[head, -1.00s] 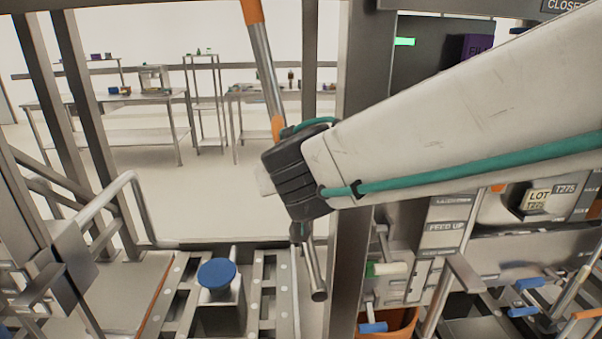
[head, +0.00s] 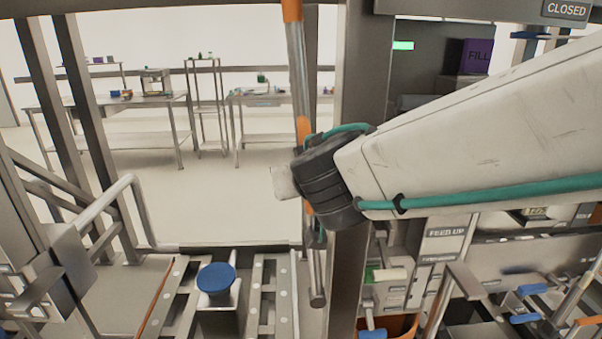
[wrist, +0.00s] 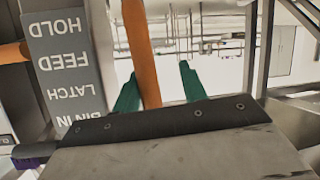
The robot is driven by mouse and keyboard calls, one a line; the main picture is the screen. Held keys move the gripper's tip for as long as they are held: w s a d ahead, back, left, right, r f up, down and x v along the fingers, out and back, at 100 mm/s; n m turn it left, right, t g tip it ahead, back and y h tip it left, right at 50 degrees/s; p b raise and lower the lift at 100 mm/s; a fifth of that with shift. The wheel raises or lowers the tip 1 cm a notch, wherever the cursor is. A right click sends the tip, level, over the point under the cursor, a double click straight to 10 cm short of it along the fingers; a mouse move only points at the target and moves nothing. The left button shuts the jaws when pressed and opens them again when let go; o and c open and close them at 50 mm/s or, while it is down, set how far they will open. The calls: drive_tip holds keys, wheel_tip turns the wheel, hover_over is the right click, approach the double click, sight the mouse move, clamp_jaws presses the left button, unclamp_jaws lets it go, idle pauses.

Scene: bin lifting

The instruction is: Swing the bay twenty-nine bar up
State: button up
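A long metal bar with orange sections (head: 297,65) stands nearly upright in the head view, beside a grey post. Its lower end shows below my wrist; its middle is hidden behind it. No bay number is readable. My gripper (wrist: 158,70) is at the bar's orange section (wrist: 143,50) in the wrist view. The two green fingers are apart, with the bar between them, nearer the left finger. A gap shows between the bar and the right finger. In the head view my wrist (head: 330,185) covers the fingers.
A grey post (head: 362,80) stands just right of the bar. A roller track (head: 265,295) and a blue round knob (head: 216,278) are below left. A panel marked FEED UP (head: 445,233) is right. A HOLD/FEED/LATCH/BIN IN sign (wrist: 65,65) is left in the wrist view. Open floor lies beyond.

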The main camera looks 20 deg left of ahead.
drive_tip(key=shift+r, duration=0.1)
drive_tip(key=v, duration=0.7)
drive_tip(key=shift+s+d, duration=0.2)
drive_tip(key=shift+s, duration=0.1)
idle(0.4)
